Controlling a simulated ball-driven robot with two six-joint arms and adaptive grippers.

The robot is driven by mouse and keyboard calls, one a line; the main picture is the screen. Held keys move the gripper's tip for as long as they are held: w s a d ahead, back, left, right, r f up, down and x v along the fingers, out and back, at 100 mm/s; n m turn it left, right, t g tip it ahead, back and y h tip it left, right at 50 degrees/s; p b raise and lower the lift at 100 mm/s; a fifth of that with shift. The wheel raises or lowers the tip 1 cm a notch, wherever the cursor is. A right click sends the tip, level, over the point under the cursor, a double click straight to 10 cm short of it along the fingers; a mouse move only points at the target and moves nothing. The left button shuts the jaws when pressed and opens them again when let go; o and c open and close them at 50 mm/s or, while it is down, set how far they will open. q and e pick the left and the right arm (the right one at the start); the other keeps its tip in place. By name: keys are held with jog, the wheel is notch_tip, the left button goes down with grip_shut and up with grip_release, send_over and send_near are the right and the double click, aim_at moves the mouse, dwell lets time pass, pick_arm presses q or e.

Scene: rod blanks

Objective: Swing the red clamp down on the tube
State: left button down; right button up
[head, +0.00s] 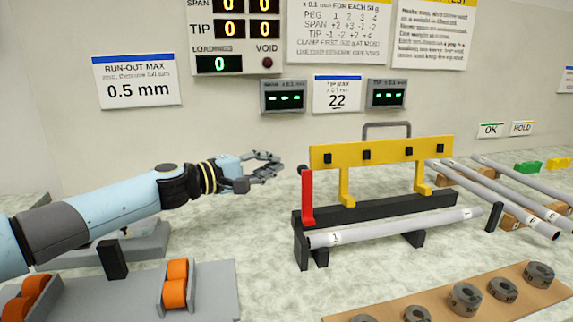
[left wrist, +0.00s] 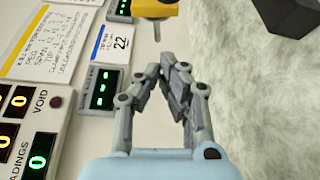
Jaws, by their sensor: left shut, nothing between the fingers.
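The red clamp (head: 307,198) stands upright at the left end of a black fixture (head: 390,208), with a dark knob at its top. The grey tube (head: 395,228) lies along the front of the fixture, with small labels on it. The clamp is up, not lying across the tube. My left gripper (head: 278,163) is just left of the clamp's knob in the head view, apart from the clamp as far as I can tell. Its fingers (left wrist: 171,62) are shut and empty in the left wrist view. My right gripper is not in view.
A yellow bar (head: 380,151) with a grey handle rises above the fixture. More tubes (head: 515,197) lie on the right. Ring weights (head: 465,298) sit on a brown board in front. Orange rollers (head: 176,284) stand on a grey base at left. Wall displays (head: 283,97) are behind.

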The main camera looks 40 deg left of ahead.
aim_at(305, 193)
pick_arm(q)
jog(key=d+p, duration=0.2)
jog(key=d, duration=0.2)
jog(key=shift+w+d+r+p, duration=0.1)
jog(key=shift+w+r+p, duration=0.05)
jog(key=shift+w+p, duration=0.2)
